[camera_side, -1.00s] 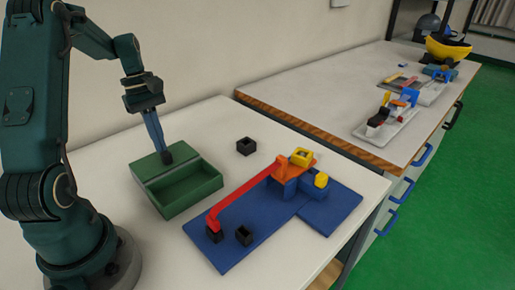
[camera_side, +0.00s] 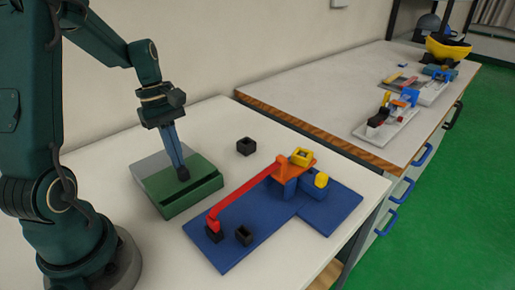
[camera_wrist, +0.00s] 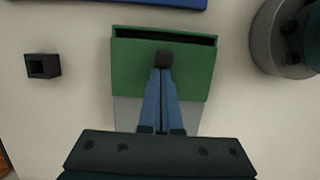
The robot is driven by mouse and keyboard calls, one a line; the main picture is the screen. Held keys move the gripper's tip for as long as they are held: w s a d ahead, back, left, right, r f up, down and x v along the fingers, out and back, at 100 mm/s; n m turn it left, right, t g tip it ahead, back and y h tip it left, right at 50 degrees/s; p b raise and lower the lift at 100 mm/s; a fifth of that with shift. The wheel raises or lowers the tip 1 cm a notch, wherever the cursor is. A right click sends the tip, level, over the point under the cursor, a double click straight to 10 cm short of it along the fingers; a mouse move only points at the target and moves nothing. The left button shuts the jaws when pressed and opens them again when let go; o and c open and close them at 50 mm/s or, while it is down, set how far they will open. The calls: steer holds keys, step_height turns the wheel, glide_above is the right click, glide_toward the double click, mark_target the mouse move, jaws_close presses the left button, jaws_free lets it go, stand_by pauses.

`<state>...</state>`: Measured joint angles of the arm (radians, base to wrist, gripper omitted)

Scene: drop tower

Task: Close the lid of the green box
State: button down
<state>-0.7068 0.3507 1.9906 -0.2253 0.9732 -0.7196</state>
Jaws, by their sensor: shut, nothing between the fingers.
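The green box (camera_side: 182,206) stands on the white table in front of my arm. Its flat green lid (camera_side: 205,181) covers most of the opening, and a narrow dark gap shows along the edge away from the grey panel. The lid also shows in the wrist view (camera_wrist: 135,70), with the dark gap along its top edge. A grey panel (camera_side: 152,164) is bare behind the lid. My gripper (camera_side: 183,173) is shut and empty, with its dark tips down at the lid. In the wrist view the tips (camera_wrist: 165,60) overlap the lid near the gap; exact contact is hidden.
A small black open cube (camera_side: 246,146) stands behind and right of the box. A blue base (camera_side: 255,235) with a red arm (camera_side: 240,195), orange and yellow parts lies close to the box's right. A second table (camera_side: 330,105) stands at the back right.

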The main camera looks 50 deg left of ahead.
steer(key=shift+d, duration=1.05)
